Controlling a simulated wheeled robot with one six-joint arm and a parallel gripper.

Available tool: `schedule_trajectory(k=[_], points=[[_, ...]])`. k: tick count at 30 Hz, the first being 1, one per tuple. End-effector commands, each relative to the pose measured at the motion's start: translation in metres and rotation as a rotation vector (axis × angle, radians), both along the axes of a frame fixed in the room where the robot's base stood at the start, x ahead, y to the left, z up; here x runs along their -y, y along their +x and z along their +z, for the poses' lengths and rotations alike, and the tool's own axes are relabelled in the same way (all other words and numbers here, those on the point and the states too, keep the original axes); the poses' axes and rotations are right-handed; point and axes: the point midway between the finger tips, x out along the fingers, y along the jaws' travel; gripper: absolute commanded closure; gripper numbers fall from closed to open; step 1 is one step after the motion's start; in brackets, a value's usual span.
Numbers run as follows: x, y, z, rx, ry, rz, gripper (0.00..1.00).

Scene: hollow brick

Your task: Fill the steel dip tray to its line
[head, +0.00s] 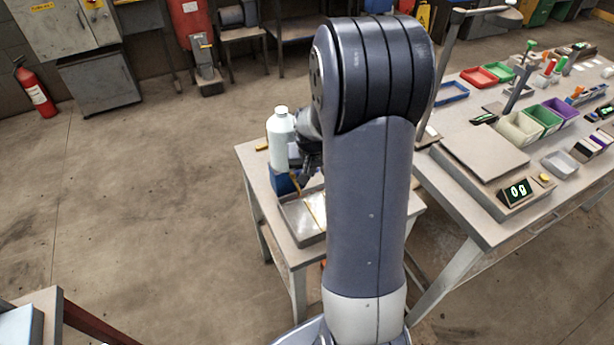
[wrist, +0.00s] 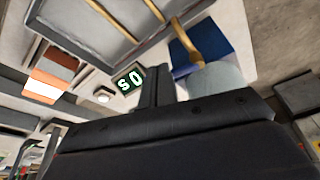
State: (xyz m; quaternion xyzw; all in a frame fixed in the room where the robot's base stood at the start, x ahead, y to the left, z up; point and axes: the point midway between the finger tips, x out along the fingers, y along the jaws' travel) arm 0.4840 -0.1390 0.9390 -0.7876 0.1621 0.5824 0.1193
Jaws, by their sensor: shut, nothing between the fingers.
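The steel dip tray (head: 290,212) lies on the small table, its right part hidden behind my arm. It also shows at the top of the wrist view (wrist: 75,42), with ochre strips across it. A pale bottle with a white cap (head: 281,150) stands upright beyond the tray, by a blue block (head: 281,184). I cannot tell whether the bottle rests on the block. My gripper (head: 308,172) is shut and empty, just right of the bottle. In the wrist view its dark fingers (wrist: 160,85) are together, and the blue block (wrist: 212,42) shows beyond. Any liquid level in the tray is unclear.
To the right, a long table holds a scale (head: 485,160) whose display (head: 518,191) reads 0 g, plus several coloured bins (head: 520,128). The floor at left is clear; a fire extinguisher (head: 38,92) stands by the wall.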

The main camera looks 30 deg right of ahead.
Motion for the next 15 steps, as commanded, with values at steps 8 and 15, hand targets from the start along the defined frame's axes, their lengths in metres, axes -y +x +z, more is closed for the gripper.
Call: schedule_trajectory(k=[8,15], points=[[0.0047,0.0055,-0.0006,0.001,0.0,-0.003,1.0],[0.0061,0.0076,0.0003,0.001,0.0,-0.003,1.0]])
